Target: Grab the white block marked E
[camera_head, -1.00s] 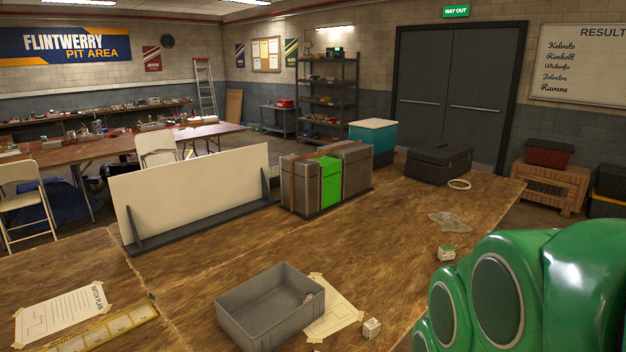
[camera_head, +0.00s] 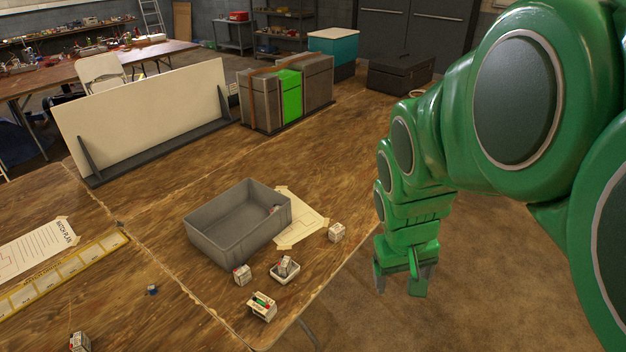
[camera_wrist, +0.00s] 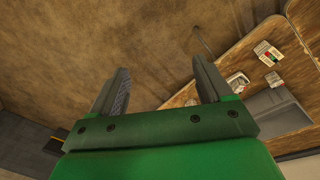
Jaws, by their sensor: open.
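Several small white blocks with printed faces are on the wooden table in the head view. One (camera_head: 337,233) stands by the taped paper, one (camera_head: 242,274) stands at the grey bin's front corner, one (camera_head: 285,265) rests in a small white dish, and one (camera_head: 80,342) is at the bottom left. Their letters are too small to read, so I cannot tell which is E. My gripper (camera_head: 400,284) is open and empty, pointing down beyond the table's right edge, apart from the blocks. The wrist view shows its two fingers (camera_wrist: 160,66) spread over the floor.
A grey bin (camera_head: 215,243) holds a small object. A white item with green and red parts (camera_head: 262,306) lies near the table's front edge. A white panel (camera_head: 145,115) and strapped cases (camera_head: 290,90) stand behind. Table between bin and panel is clear.

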